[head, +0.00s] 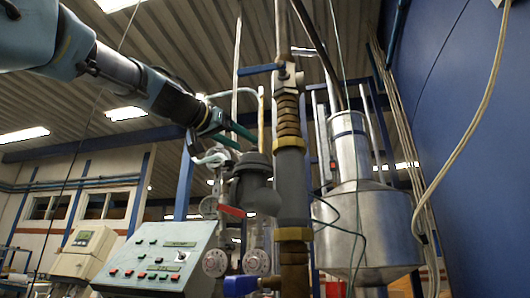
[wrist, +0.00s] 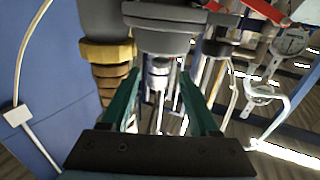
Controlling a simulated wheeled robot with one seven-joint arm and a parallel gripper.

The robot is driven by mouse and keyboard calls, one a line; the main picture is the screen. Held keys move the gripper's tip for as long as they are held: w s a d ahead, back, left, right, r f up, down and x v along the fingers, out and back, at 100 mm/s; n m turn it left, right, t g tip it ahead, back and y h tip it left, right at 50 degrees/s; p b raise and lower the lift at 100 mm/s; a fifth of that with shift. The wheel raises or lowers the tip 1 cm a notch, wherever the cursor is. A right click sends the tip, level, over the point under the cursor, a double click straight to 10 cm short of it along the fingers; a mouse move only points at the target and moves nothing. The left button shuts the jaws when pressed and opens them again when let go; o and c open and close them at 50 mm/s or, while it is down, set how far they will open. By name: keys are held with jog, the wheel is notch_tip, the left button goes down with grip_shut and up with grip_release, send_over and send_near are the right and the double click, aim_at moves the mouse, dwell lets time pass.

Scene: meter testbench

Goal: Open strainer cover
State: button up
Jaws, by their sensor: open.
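The strainer is a dark grey body (head: 258,195) joined to the left side of the vertical pipe in the head view. Its round grey cover (head: 254,158) sits on top. My gripper (head: 238,142) reaches in from the upper left, with its green fingers beside the cover. In the wrist view, my gripper (wrist: 160,75) is open, with two green fingers spread apart and nothing held between them. A grey round part (wrist: 165,38), seemingly the strainer cover, lies just beyond the fingertips. I cannot tell whether the fingers touch it.
The vertical pipe (head: 290,165) with brass fittings stands close right of the strainer. A red-handled valve (head: 232,211) and gauges (head: 256,262) sit below. A control box (head: 152,258) stands lower left, a metal tank (head: 365,235) right. A blue wall (head: 480,130) bounds the right.

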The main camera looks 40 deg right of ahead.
jog(key=d+p, duration=0.1)
jog(key=d, duration=0.1)
jog(key=w+d+p, duration=0.1)
jog(key=d, duration=0.2)
jog(key=d+p, duration=0.1)
jog(key=d, duration=0.1)
jog(key=shift+w+d+r, duration=0.15)
jog(key=shift+w+d, duration=0.15)
jog(key=shift+d, duration=0.45)
jog(key=shift+c, duration=0.3)
grip_shut()
dwell(0.4)
